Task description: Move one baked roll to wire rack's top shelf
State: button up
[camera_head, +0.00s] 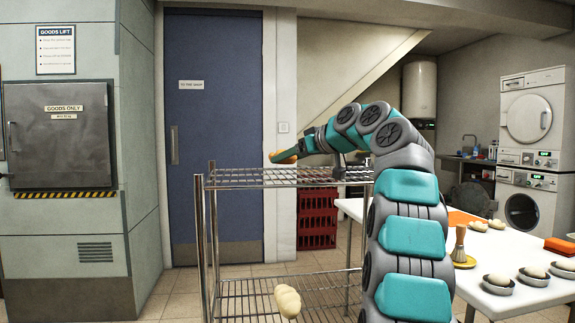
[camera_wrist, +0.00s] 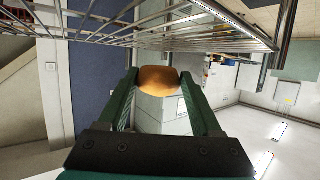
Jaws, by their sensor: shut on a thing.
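A golden-brown baked roll (camera_head: 282,157) is held at the tip of my gripper (camera_head: 296,152). In the wrist view the roll (camera_wrist: 159,78) sits between the two green fingers of my gripper (camera_wrist: 160,88), which are shut on it. The wire rack (camera_head: 290,180) stands in front of me, and its top shelf shows no other thing on it. The roll appears just above the top shelf, near its far edge; I cannot tell whether it touches the wires. The rack (camera_wrist: 200,28) also shows along the top of the wrist view. A pale roll (camera_head: 287,301) is on the rack's lower shelf.
A white table (camera_head: 505,240) at the right bears pale dough pieces in dark dishes, a brush (camera_head: 460,243) and orange items. Red crates (camera_head: 318,216) stand behind the rack. A blue door (camera_head: 213,130) and a goods lift (camera_head: 60,135) are at the left, with open floor before them.

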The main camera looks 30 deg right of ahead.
aim_at(287, 179)
jog(key=shift+w+d+r+p, duration=0.2)
jog(key=shift+w+p, duration=0.1)
jog(key=shift+w, duration=0.25)
jog(key=shift+w+d+f+p, duration=0.15)
jog(key=shift+w+f, duration=0.05)
jog(key=shift+w, duration=0.2)
jog(key=shift+w+d+f+p, duration=0.1)
jog(key=shift+w+f+p, duration=0.1)
jog(key=shift+w, duration=0.2)
jog(key=shift+f+b, duration=0.7)
jog(key=shift+f, duration=0.95)
jog(key=shift+f, duration=0.15)
jog(key=o, duration=1.5)
